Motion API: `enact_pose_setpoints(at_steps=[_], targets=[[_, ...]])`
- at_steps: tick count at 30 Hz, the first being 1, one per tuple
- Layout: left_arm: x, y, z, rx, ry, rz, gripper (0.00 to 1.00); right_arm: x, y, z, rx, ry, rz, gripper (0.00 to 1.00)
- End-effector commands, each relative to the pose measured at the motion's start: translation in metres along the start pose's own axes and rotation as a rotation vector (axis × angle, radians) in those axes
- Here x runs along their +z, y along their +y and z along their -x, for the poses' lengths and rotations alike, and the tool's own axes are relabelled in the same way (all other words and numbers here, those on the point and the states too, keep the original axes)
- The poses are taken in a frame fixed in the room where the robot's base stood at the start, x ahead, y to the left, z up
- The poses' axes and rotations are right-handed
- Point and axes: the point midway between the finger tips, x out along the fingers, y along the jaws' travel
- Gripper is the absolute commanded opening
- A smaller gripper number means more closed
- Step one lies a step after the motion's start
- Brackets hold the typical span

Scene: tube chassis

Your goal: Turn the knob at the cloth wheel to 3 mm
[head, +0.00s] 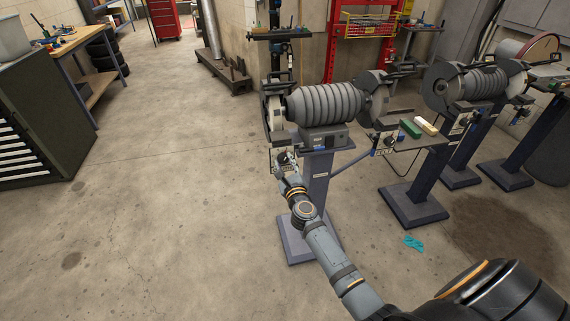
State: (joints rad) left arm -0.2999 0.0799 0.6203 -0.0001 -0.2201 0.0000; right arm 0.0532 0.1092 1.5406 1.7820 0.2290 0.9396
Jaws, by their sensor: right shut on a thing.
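A bench grinder with a ribbed grey body (325,102) stands on a blue-grey pedestal (317,190). A pale wheel, which looks like the cloth wheel (275,110), is on its left end. A darker wheel (374,97) is on its right end. My right gripper (283,158) is just below the pale wheel, at the small plate and fittings there. It is shut on the knob, which is mostly hidden by the fingers. The scale and its reading are too small to make out. My left gripper is not in view.
A second grinder (478,83) stands to the right on its own pedestal. A small shelf with a green bar (411,128) and a pale bar (427,126) is between them. A teal cloth (413,243) lies on the floor. The floor at left is clear up to a dark cabinet (50,110).

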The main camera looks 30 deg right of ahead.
Motion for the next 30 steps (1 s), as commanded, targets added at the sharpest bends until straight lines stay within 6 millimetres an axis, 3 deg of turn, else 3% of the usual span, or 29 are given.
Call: enact_pose_setpoints(at_steps=[11,30], targets=[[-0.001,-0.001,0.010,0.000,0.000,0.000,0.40,0.001,-0.001,0.000,0.001,0.000,0.148,0.03],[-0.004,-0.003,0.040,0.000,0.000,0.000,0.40,0.002,-0.001,0.000,0.001,0.000,0.743,0.03]])
